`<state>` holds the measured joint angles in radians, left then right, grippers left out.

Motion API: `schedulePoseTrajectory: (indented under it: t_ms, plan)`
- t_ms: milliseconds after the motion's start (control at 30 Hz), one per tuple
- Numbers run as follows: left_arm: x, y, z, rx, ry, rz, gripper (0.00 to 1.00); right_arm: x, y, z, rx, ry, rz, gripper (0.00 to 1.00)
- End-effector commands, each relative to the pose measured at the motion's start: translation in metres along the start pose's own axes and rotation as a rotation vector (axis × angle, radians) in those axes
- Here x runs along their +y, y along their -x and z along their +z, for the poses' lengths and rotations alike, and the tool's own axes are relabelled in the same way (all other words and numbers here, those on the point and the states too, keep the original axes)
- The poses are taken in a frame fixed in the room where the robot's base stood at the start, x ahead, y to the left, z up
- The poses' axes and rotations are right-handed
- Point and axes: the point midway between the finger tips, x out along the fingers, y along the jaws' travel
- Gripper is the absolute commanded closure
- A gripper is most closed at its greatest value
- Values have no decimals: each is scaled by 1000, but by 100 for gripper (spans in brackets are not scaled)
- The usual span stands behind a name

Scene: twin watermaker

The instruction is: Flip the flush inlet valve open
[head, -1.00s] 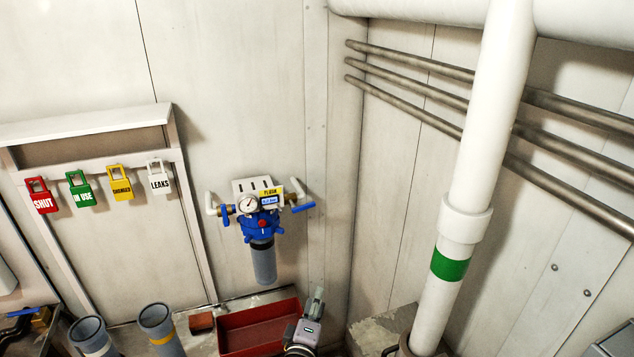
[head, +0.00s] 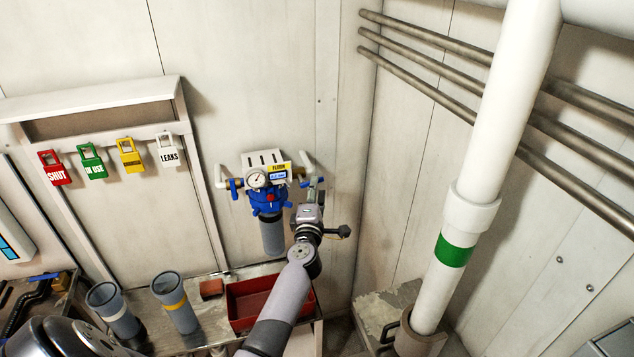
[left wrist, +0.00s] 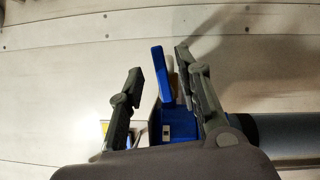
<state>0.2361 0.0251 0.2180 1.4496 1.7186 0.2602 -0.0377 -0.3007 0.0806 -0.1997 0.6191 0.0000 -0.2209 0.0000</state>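The flush unit (head: 266,197) hangs on the wall with a gauge, a yellow FLUSH label (head: 279,168), a blue head and a grey canister. Its left valve handle (head: 235,188) is blue and points down. The right valve sits by my left gripper (head: 317,188), which largely hides its handle in the head view. In the left wrist view a blue handle (left wrist: 161,73) stands between the two spread fingers of my left gripper (left wrist: 158,68), with gaps on both sides. The gripper is open. My right gripper is not in view.
A red tray (head: 240,307) and two grey cylinders (head: 175,303) are on the bench below. Coloured tags (head: 130,155) hang on the left. A white pipe with a green band (head: 453,250) stands at right. The wall between the unit and that pipe is bare.

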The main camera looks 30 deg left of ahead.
Motion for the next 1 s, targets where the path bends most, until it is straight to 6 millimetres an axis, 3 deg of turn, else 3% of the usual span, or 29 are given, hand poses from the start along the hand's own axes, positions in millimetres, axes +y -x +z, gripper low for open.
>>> schedulePoseTrajectory:
  t_ms: [100,300,667,1000]
  plan:
    - [-1,-22,0,0,0,1,68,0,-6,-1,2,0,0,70]
    - [-1,-42,0,-1,-2,1,68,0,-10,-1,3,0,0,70]
    - [0,-45,0,-1,-1,-1,69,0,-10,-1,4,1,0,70]
    - [0,-45,0,-1,-1,-1,92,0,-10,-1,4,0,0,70]
